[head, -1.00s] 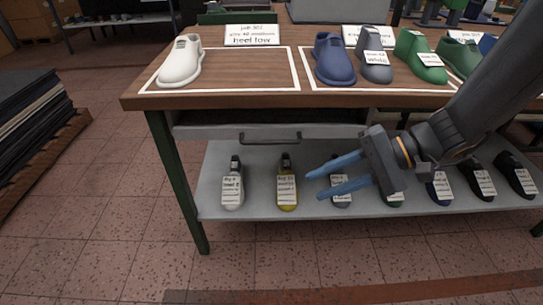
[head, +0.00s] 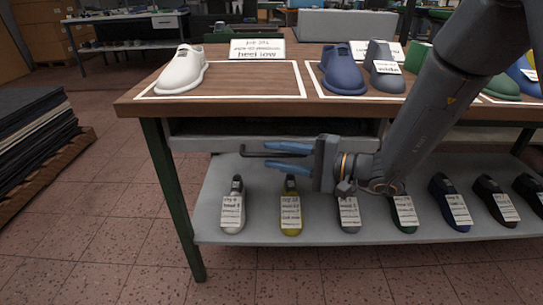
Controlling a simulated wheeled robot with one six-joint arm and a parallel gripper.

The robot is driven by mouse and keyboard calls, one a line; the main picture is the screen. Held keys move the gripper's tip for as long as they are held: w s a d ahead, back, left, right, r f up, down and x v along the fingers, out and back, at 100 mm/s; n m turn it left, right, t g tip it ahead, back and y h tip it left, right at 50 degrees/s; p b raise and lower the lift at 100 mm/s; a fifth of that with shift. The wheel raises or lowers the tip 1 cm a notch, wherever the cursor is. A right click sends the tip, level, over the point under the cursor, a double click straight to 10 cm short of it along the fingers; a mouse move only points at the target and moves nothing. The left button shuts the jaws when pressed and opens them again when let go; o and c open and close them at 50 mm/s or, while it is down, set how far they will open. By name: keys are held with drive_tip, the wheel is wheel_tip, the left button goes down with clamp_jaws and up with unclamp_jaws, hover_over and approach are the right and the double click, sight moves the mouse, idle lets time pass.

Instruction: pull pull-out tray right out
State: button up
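The pull-out tray (head: 200,144) is a grey panel under the wooden table top, seen in the head view. It appears pushed in beneath the table edge. Its dark bar handle (head: 252,154) sticks out from the front; only its left part shows clearly. My gripper (head: 264,156) has its two blue fingers apart, one above the other, pointing left. The handle bar lines up with the gap between the fingers. I cannot tell whether the fingers touch it. The right part of the handle is hidden behind my gripper.
A grey lower shelf (head: 265,232) holds several labelled shoe lasts below my gripper. On the table top (head: 130,105) stand a white shoe last (head: 182,72), a blue one (head: 342,72) and label cards. A green table leg (head: 173,200) is at left. The floor in front is clear.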

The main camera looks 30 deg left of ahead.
drive_tip(key=shift+a, duration=0.8)
clamp_jaws()
